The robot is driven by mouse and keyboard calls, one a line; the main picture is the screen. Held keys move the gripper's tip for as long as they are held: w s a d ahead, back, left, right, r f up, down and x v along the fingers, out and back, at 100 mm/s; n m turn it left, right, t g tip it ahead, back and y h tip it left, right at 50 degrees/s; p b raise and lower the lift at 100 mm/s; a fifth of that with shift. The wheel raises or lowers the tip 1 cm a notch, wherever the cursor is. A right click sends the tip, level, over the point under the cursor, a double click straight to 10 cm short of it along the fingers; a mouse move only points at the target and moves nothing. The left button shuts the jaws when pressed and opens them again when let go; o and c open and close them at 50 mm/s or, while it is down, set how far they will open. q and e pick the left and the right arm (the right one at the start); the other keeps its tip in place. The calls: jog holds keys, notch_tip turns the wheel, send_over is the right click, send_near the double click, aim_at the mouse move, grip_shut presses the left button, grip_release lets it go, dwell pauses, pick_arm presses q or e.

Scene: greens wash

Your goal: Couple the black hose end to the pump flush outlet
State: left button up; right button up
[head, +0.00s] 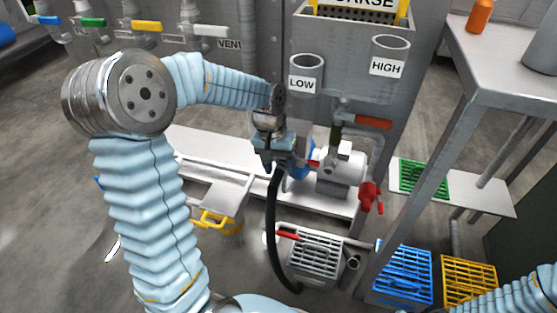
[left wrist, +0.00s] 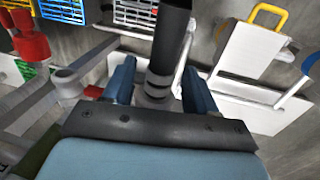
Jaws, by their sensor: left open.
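The black hose (head: 271,215) runs up from the floor to my left gripper (head: 277,160), in front of the pump (head: 342,172). In the left wrist view the black hose end (left wrist: 160,75), with its ringed collar, stands between the two blue fingers of my left gripper (left wrist: 159,88). A narrow gap shows on each side of it, so the fingers are open around it. The pump is grey with a blue part at its left and a red valve fitting (head: 370,196) at its right. I cannot tell which port is the flush outlet. My right gripper is out of view.
A grey grated drain box (head: 310,257) with a red handle sits on the floor below. Blue (head: 403,275) and yellow (head: 469,282) crates stand right of it. The LOW (head: 305,75) and HIGH (head: 389,58) cups are above the pump. A steel table (head: 505,60) stands at right.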

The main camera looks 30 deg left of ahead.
aim_at(273, 184)
pick_arm(q)
grip_shut()
dwell(0.3)
jog(key=shift+s, duration=0.15)
jog(key=shift+s+d+b, duration=0.15)
jog(key=shift+s+d, duration=0.1)
jog(key=shift+s, duration=0.65)
jog(key=shift+s+d+b, duration=0.1)
jog(key=shift+s+d, duration=0.1)
jog(key=shift+s, duration=0.7)
jog(key=shift+s+d+b, duration=0.15)
jog(key=shift+s+d, duration=0.1)
jog(key=shift+s, duration=0.65)
jog(key=shift+s+r, duration=0.1)
jog(key=shift+r, duration=0.05)
jog(key=shift+s+d+r+p, duration=0.25)
jog(key=shift+s+r+p, duration=0.6)
jog(key=shift+s+r, duration=0.15)
jog(key=shift+s+d+r+p, duration=0.25)
jog(key=shift+s+r+p, duration=0.65)
jog(key=shift+r, duration=0.2)
